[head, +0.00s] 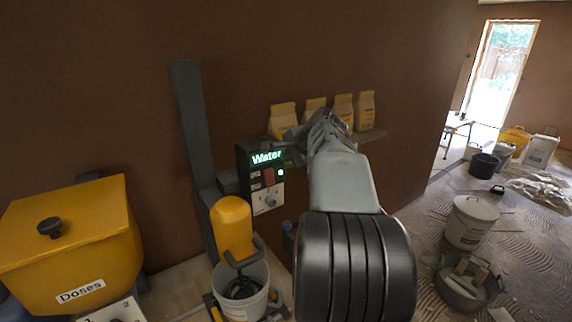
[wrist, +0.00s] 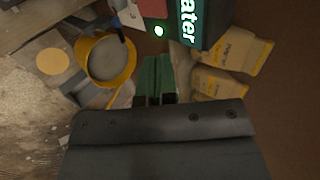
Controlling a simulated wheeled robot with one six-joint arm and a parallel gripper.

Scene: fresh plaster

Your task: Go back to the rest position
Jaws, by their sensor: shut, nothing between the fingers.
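My gripper (wrist: 157,70) shows in the wrist view as two green fingers pressed together, with nothing between them. In the head view my arm reaches up from the bottom centre, and its wrist end is just right of the water control box (head: 262,172); the fingertips are hidden there. The box has a lit "Water" sign, a red switch, a lit green lamp and a dial. In the wrist view the box (wrist: 188,22) is at the top, beyond the fingertips, and I cannot tell whether they touch it.
Several bags (head: 283,118) stand on a wall shelf behind my wrist. A yellow mixer (head: 232,224) sits over a white bucket (head: 243,292) left of my arm. A yellow "Doses" bin (head: 72,240) is at far left. Buckets (head: 470,222) stand on the floor at right.

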